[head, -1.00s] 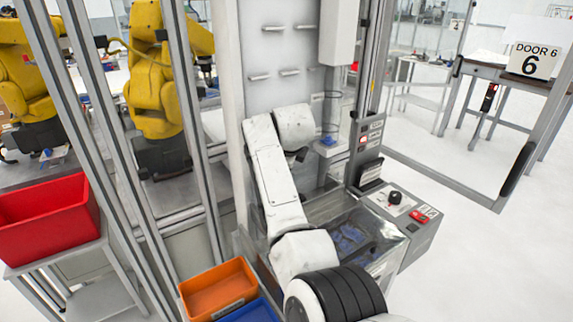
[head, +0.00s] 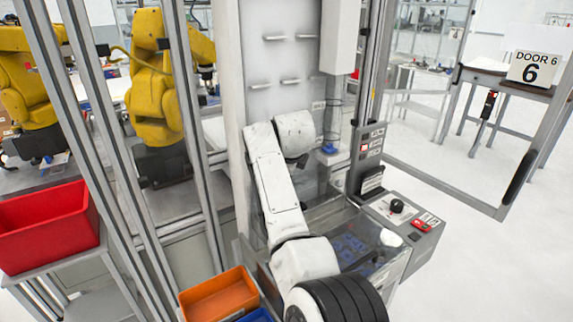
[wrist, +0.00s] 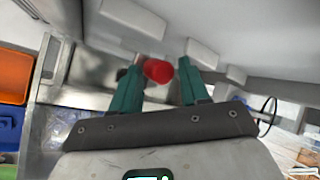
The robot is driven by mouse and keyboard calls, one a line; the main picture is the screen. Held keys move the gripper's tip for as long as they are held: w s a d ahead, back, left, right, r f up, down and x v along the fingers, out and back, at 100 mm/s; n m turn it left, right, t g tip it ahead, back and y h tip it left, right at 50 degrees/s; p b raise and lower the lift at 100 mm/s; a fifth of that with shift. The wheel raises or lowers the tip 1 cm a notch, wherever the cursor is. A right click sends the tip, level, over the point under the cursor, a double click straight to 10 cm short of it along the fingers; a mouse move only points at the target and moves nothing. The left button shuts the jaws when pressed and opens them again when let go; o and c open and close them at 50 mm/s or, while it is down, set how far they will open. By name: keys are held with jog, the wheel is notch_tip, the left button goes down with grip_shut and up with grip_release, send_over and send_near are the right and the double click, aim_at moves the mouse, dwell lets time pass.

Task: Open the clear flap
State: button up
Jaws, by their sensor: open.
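A clear, see-through cover (head: 372,232) lies over a bin of blue parts at the front of the machine in the head view. Its edges are hard to make out and my arm covers its left side. I cannot tell whether it is shut. My gripper (wrist: 160,78) shows in the wrist view with its two green fingers apart. A red round knob (wrist: 158,70) shows between the fingertips, nearer the left finger. I cannot tell what it is fixed to or whether a finger touches it. In the head view the fingers are hidden behind my wrist.
An orange bin (head: 216,300) stands left of my arm and a red bin (head: 48,225) further left. A control box (head: 402,212) is at the right of the machine. Metal posts stand at left. A pale panel with pegs (head: 285,60) rises behind my wrist.

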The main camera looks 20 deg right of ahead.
jog(key=shift+s+f, duration=0.25)
jog(key=shift+f, duration=0.3)
jog(key=d+b+v, duration=0.1)
jog(key=v, duration=1)
jog(key=shift+w+a+r+b, duration=0.3)
jog(key=shift+a+r+b, duration=0.1)
jog(key=shift+a+r, duration=0.1)
